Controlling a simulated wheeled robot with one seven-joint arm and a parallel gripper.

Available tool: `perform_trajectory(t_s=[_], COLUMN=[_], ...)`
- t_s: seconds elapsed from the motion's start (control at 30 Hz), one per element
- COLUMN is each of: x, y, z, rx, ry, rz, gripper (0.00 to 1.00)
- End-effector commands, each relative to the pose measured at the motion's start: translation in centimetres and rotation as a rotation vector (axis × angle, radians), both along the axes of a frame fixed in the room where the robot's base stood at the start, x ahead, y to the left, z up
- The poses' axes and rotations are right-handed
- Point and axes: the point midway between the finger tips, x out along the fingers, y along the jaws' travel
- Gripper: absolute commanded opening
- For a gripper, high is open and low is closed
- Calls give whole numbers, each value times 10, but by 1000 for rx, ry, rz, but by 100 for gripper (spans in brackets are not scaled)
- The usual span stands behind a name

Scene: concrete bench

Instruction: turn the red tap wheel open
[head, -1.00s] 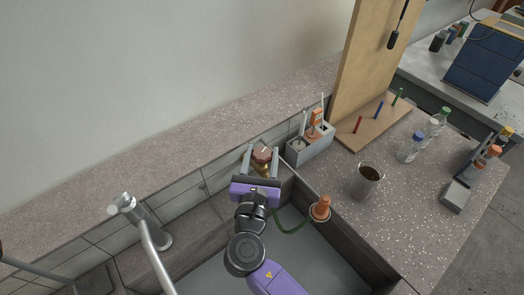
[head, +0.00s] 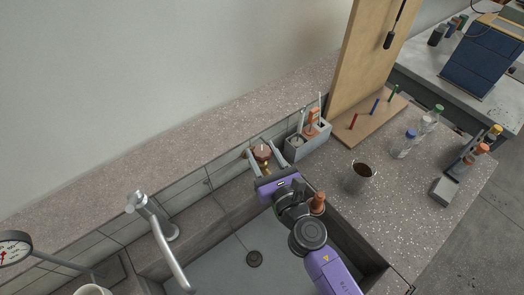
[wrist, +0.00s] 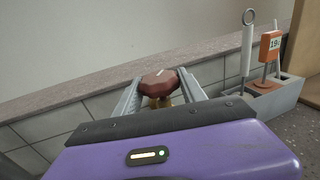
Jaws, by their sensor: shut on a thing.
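The tap wheel (head: 262,152) is dark red and faceted, on a brass body against the tiled wall behind the sink. It shows from close up in the wrist view (wrist: 159,83), with a small pale mark on top. My gripper (head: 266,156) is shut on the wheel, one grey finger on each side of it. The wrist view also shows both fingers flanking the wheel (wrist: 160,92). The gripper's purple body lies at a slant to the wall, over the sink's back edge. The lower part of the tap is mostly hidden.
A grey caddy (head: 308,145) with tools stands close to the right of the wheel. A steel faucet (head: 157,225) is to the left, and a gauge (head: 14,248) at far left. A dark-filled cup (head: 360,175) and bottles stand on the right counter. The sink basin (head: 225,270) is open below.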

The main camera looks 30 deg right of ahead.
Motion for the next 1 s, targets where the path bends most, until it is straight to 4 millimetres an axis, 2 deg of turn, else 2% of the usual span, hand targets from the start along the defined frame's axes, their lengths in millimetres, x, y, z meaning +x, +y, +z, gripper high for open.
perform_trajectory(t_s=[0.4, 0.43, 0.5, 0.53, 1.0], x=[0, 0, 0, 0, 0], y=[1, 1, 1, 1, 0], z=[-1, -1, -1, -1, 0], rx=[0, 0, 0, 0, 0], ry=[1, 1, 1, 1, 0], rz=[10, 10, 10, 10, 9], gripper=[8, 50, 64, 67, 67])
